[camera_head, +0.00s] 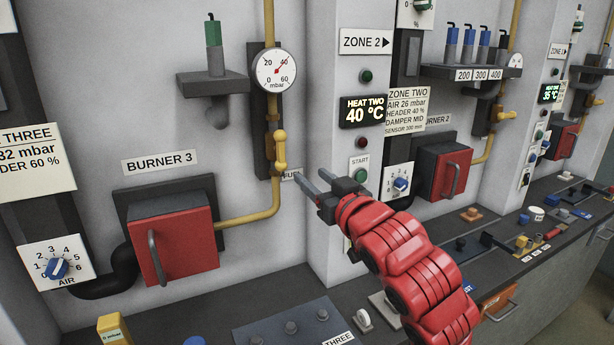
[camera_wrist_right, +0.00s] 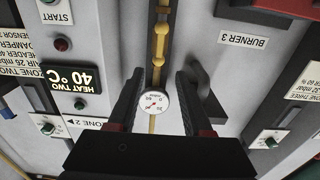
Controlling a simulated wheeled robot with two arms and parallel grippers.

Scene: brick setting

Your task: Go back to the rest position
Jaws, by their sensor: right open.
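My right gripper (camera_head: 327,187) is at the end of the red arm, in front of the white pillar and just right of the yellow fuel pipe (camera_head: 270,120). Its fingers are apart and nothing is between them. In the right wrist view, the open fingers (camera_wrist_right: 157,95) frame the round mbar gauge (camera_wrist_right: 153,103) and the yellow pipe beyond. The wrist view is upside down. In the head view, the gauge (camera_head: 274,70) is above and left of the gripper. My left gripper does not show in either view.
A red burner 3 box (camera_head: 185,240) with a handle is left of the gripper. A grey shelf (camera_head: 212,82) holds a green-topped sensor. The dark counter (camera_head: 200,322) below carries pegs and blocks. A second red burner box (camera_head: 448,170) is on the right.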

